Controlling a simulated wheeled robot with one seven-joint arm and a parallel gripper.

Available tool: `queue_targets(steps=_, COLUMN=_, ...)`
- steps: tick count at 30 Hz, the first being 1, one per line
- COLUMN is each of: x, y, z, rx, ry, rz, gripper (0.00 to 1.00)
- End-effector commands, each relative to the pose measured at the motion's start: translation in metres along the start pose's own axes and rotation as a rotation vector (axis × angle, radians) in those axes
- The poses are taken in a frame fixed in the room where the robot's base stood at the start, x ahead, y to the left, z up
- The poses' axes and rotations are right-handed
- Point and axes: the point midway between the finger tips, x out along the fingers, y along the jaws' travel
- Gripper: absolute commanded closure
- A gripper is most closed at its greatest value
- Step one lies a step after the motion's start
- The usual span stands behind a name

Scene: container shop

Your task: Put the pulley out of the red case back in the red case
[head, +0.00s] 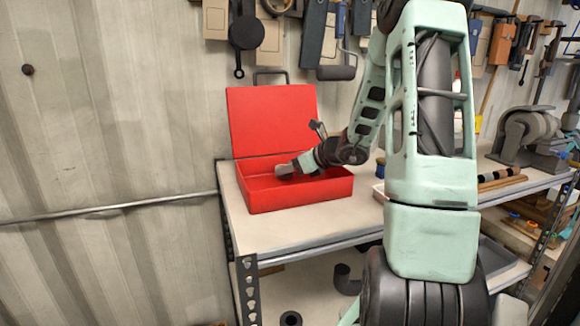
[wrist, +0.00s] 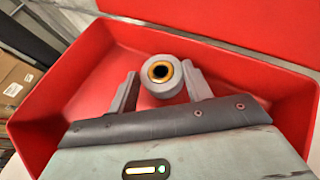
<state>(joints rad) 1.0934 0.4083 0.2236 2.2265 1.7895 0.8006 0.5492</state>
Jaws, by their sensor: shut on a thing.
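The red case (head: 300,190) stands open on the workbench, its lid raised at the back; it also fills much of the wrist view (wrist: 85,75). My gripper (head: 283,169) reaches into the case from the right, low over its inside. In the wrist view my gripper (wrist: 160,85) is shut on the pulley (wrist: 163,80), a grey round piece with a brass-coloured ring and a dark hole. The pulley is between the two fingers, within the case's walls. I cannot tell whether it touches the case floor. In the head view the pulley is hard to make out.
The workbench top (head: 290,233) is clear in front of the case. Tools hang on the wall behind, including a paint roller (head: 337,72). The case floor around the gripper looks empty in the wrist view.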

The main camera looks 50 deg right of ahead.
Motion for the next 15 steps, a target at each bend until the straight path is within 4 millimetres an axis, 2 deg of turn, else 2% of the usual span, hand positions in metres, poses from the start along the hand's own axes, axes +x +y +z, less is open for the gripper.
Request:
queue_targets(steps=9, x=0.002, y=0.0001, z=-0.0031, rx=-0.001, ry=-0.001, rz=0.0, gripper=0.8)
queue_targets(steps=10, x=0.0019, y=0.0001, z=-0.0031, rx=-0.001, ry=-0.001, rz=0.0, gripper=0.48)
queue_targets(steps=11, x=0.0014, y=0.0001, z=-0.0022, rx=-0.001, ry=-0.001, rz=0.0, gripper=0.42)
queue_targets(steps=15, x=0.0013, y=0.0001, z=-0.002, rx=-0.001, ry=-0.001, rz=0.0, gripper=0.42)
